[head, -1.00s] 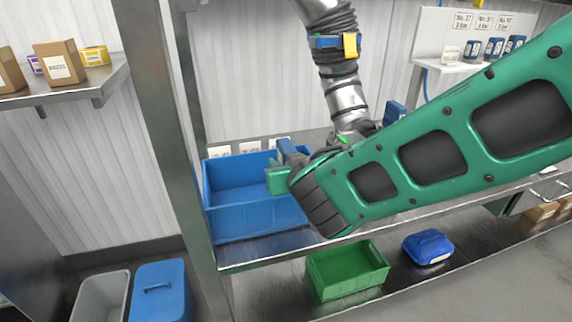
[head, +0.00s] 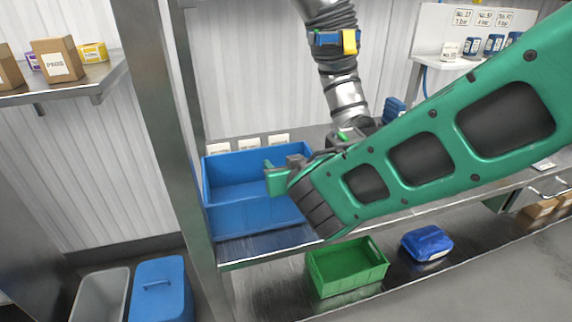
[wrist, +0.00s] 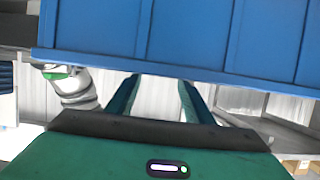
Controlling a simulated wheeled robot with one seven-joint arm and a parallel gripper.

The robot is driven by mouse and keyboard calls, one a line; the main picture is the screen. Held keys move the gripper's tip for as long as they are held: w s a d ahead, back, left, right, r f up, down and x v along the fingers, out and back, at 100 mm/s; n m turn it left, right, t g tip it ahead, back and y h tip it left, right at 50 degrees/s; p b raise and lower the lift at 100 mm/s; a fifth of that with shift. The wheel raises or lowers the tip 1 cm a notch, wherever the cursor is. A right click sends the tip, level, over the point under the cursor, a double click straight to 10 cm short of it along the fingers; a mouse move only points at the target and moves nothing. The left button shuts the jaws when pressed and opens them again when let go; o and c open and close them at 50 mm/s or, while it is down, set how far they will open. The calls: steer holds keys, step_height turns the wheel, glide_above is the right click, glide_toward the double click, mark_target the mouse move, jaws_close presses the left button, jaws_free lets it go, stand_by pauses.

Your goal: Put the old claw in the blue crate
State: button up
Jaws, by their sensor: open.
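The blue crate (head: 250,217) stands on the steel counter, left of centre in the head view. Its outer side also fills the top of the wrist view (wrist: 190,30). My green gripper (head: 281,172) is at the crate's right part, partly covering its inside. In the wrist view my gripper (wrist: 158,85) has its two green fingers apart, with nothing between them. I cannot make out the old claw. The part of the crate's floor that I see looks empty; the rest is hidden by the crate's front wall and my gripper.
A silver ribbed tube (head: 347,95) hangs close behind my arm. A green crate (head: 345,285) and a blue case (head: 427,243) sit on the lower shelf. A blue lidded bin (head: 160,290) and a grey bin (head: 100,297) stand left of the steel post (head: 170,130).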

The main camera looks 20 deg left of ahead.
steer(key=shift+r, duration=0.3)
steer(key=v, duration=1.2)
steer(key=shift+r, duration=0.3)
